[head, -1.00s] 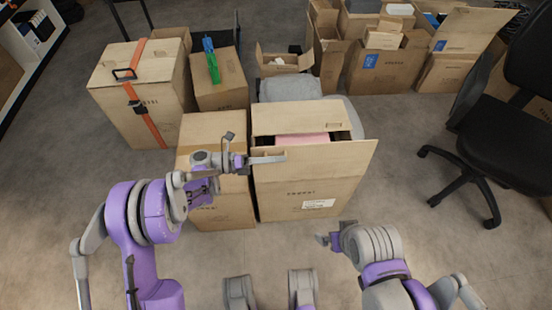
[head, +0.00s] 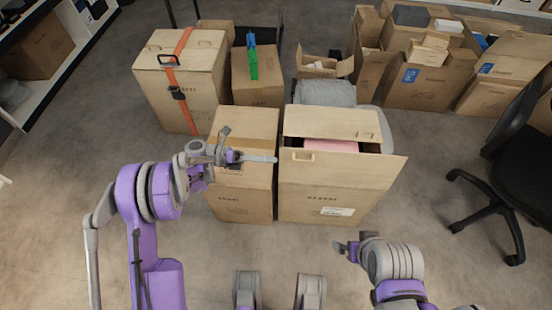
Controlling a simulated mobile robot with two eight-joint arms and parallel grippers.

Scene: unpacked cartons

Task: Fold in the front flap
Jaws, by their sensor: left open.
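The open carton (head: 325,198) stands in the middle of the head view. Its front flap (head: 345,166) stands out along the near top edge, its right corner sticking out past the carton's side, with a hand slot near its left end. A rear flap (head: 330,123) leans over the far side. Pink contents (head: 330,146) show in the gap between them. My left gripper (head: 252,156) is open and empty, above the neighbouring closed carton, its fingertip just left of the front flap. My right gripper (head: 343,248) is low in front of the carton, apart from it; its jaws are unclear.
A closed carton (head: 240,200) stands against the open one's left side. A tall strapped carton (head: 190,90) and a carton with a green-and-blue tool (head: 258,85) stand behind. A grey rounded object (head: 325,93) is behind the open carton. An office chair (head: 515,175) stands right. The front floor is clear.

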